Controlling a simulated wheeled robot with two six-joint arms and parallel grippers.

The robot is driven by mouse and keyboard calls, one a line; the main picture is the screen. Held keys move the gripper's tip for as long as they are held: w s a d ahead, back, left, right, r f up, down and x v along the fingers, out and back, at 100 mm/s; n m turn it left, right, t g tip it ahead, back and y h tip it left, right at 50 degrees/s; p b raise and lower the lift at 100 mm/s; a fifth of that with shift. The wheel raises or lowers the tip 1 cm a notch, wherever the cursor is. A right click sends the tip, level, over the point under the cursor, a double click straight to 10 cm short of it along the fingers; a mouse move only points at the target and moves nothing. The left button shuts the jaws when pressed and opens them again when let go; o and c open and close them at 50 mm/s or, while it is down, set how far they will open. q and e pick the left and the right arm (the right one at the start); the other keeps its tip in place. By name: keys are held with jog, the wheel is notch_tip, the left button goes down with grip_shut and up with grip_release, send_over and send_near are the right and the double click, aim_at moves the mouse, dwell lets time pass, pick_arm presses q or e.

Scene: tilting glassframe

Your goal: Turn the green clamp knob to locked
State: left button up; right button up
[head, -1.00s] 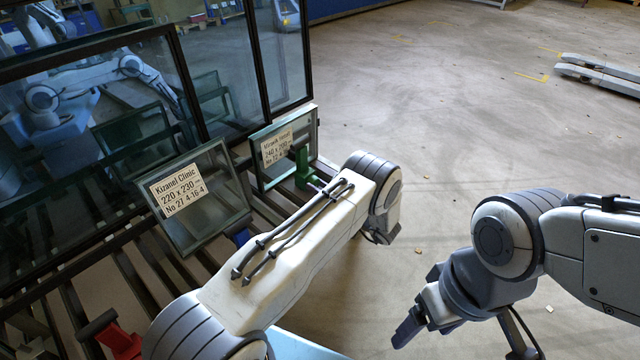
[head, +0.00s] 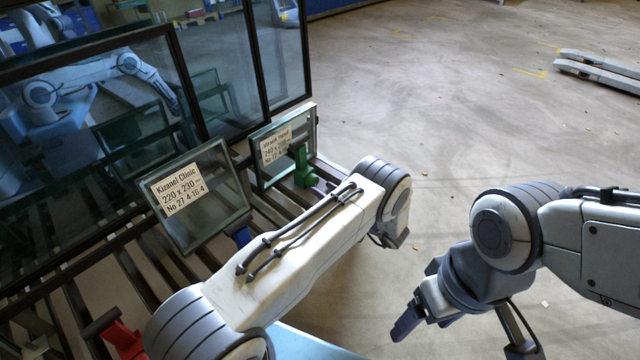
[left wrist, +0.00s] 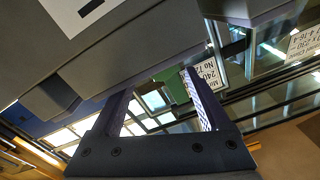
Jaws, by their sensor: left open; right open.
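The green clamp knob (head: 304,172) stands upright at the front edge of the dark slatted rack, beside the small framed pane (head: 286,148) with a white label. In the left wrist view the green knob (left wrist: 172,86) shows beyond my left gripper (left wrist: 158,103), between its two spread fingers. That gripper is open and appears empty; contact with the knob is not visible. In the head view my left forearm and wrist hide its fingers. My right gripper (head: 408,320) is open and empty over bare floor, well away from the rack.
Another labelled pane, "Kizanel Clinic" (head: 195,198), leans on the rack, with a blue part (head: 243,236) at its lower corner. A red clamp (head: 125,342) sits at lower left. Large dark-framed glass (head: 85,130) stands behind. The floor (head: 460,110) to the right is mostly clear.

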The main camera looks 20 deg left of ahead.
pick_arm(q)
jog(key=p+v, duration=0.2)
jog(key=v, duration=0.5)
jog(key=shift+d, duration=0.15)
